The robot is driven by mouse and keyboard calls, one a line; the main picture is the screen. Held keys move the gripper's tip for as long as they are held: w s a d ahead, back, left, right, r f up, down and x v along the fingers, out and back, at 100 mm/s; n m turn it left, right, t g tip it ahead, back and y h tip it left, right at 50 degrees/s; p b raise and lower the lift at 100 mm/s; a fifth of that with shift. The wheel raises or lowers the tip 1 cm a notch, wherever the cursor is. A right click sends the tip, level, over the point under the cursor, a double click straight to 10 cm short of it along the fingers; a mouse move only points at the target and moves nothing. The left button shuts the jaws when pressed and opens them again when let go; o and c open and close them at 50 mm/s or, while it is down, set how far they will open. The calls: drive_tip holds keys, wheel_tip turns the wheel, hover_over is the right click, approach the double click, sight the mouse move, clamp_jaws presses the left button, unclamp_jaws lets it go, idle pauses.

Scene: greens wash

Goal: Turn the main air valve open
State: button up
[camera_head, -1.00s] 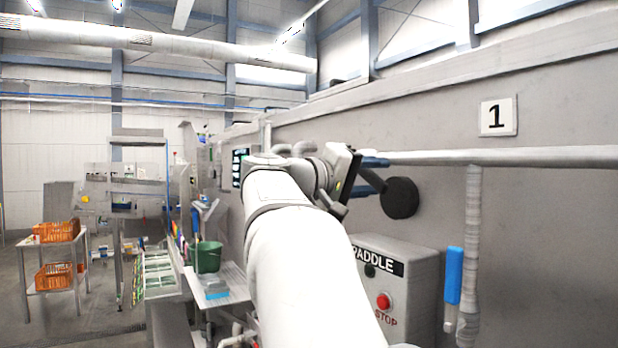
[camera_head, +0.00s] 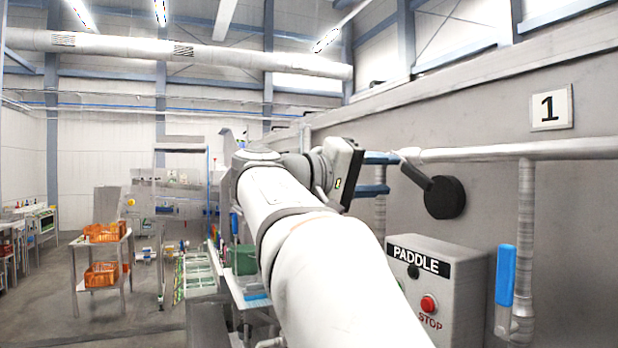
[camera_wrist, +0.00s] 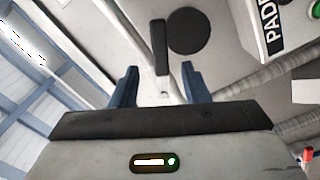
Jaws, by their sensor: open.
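The air valve's dark lever (camera_head: 416,176) slants down to the right from the end of a pale horizontal pipe (camera_head: 480,153), in front of a black round disc (camera_head: 445,198) by the grey wall. My gripper (camera_head: 392,174), with two blue fingers, is open and empty just left of the lever in the head view. In the wrist view the lever (camera_wrist: 160,48) lines up with the gap between my open fingers (camera_wrist: 158,70), and the disc (camera_wrist: 193,30) is beside it. I cannot tell exactly how far the fingertips are from the lever.
A grey PADDLE control box (camera_head: 455,290) with a red stop button (camera_head: 429,304) is below the lever. A blue handle (camera_head: 505,275) hangs by a vertical pipe at right. A green bucket (camera_head: 243,258) and a cart with orange crates (camera_head: 103,233) stand left; floor there is open.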

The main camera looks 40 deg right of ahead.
sight(408, 170)
drive_tip(key=shift+w+f+n, duration=0.1)
drive_tip(key=shift+f+n, duration=0.1)
drive_tip(key=shift+n, duration=0.1)
drive_tip(key=shift+c, duration=1.3)
drive_tip(key=f+n, duration=0.1)
drive_tip(key=n, duration=0.1)
drive_tip(key=w+f+n, duration=0.1)
drive_tip(key=n, duration=0.1)
drive_tip(key=w+a+f+n+g, duration=0.1)
drive_tip(key=n, duration=0.1)
drive_tip(key=shift+w+a+f+h, duration=0.1)
drive_tip(key=shift+f+h, duration=0.2)
drive_tip(key=shift+f, duration=0.05)
drive_tip(key=c, duration=0.5)
drive_tip(key=f+n, duration=0.1)
drive_tip(key=n, duration=0.1)
drive_tip(key=w+a+f+n+g, duration=0.1)
drive_tip(key=n, duration=0.2)
drive_tip(key=w+a+f+n+h, duration=0.1)
drive_tip(key=f+n, duration=0.1)
drive_tip(key=n, duration=0.1)
drive_tip(key=shift+w+f+g, duration=0.1)
drive_tip(key=shift+w+g, duration=0.05)
drive_tip(key=shift+g, duration=0.15)
clamp_jaws()
drive_tip(key=s+d+r+n+p, duration=0.1)
drive_tip(key=s+d+r+p, duration=0.2)
drive_tip(key=s+d+r, duration=0.2)
drive_tip(key=shift+d+n+p, duration=0.4)
drive_tip(key=shift+d, duration=1.2)
